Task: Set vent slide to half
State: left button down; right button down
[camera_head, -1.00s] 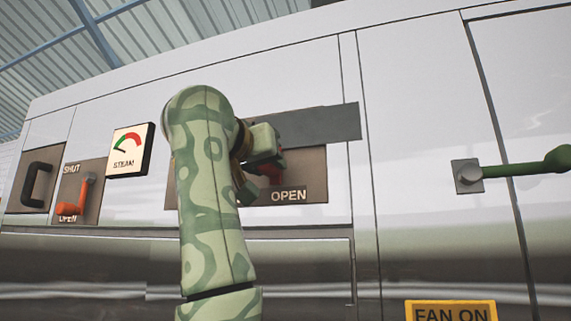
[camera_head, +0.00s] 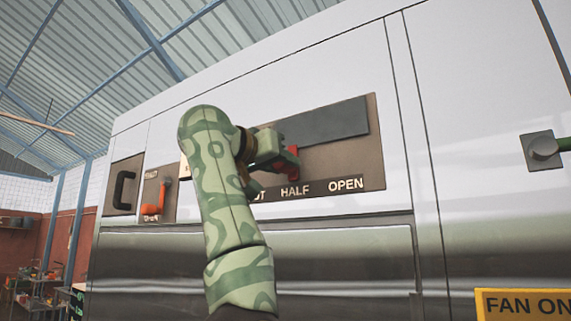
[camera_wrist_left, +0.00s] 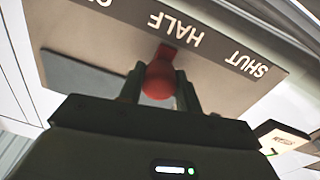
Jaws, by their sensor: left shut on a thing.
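The vent slide is a dark grey plate (camera_head: 325,122) on a brown-grey panel (camera_head: 350,158) lettered HALF and OPEN, with SHUT partly hidden by my arm. Its red handle (camera_head: 292,172) points down at the HALF mark (camera_head: 295,190). My left gripper (camera_head: 282,153) is at the handle. In the left wrist view, my left gripper (camera_wrist_left: 160,88) is shut on the round red knob of the handle (camera_wrist_left: 158,80). The handle's red tip there lies beside the word HALF (camera_wrist_left: 176,29), with SHUT off to the right. My right gripper is not in view.
To the left are a red lever (camera_head: 155,205) and a black pull handle (camera_head: 124,189). A grey mount with a green handle (camera_head: 542,150) juts out at the right, above a yellow FAN ON sign (camera_head: 525,303). A gauge plate (camera_wrist_left: 283,137) shows in the wrist view.

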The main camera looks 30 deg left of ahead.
pick_arm(q)
jog(key=c, duration=1)
grip_release()
jog(key=shift+r, duration=0.1)
jog(key=shift+o, duration=0.2)
jog(key=shift+s, duration=0.1)
jog(key=shift+s, duration=0.2)
jog(key=s+a+b, duration=0.1)
jog(key=s+b, duration=0.7)
jog(key=s, duration=0.8)
jog(key=shift+a, duration=0.2)
jog(key=shift+w, duration=0.1)
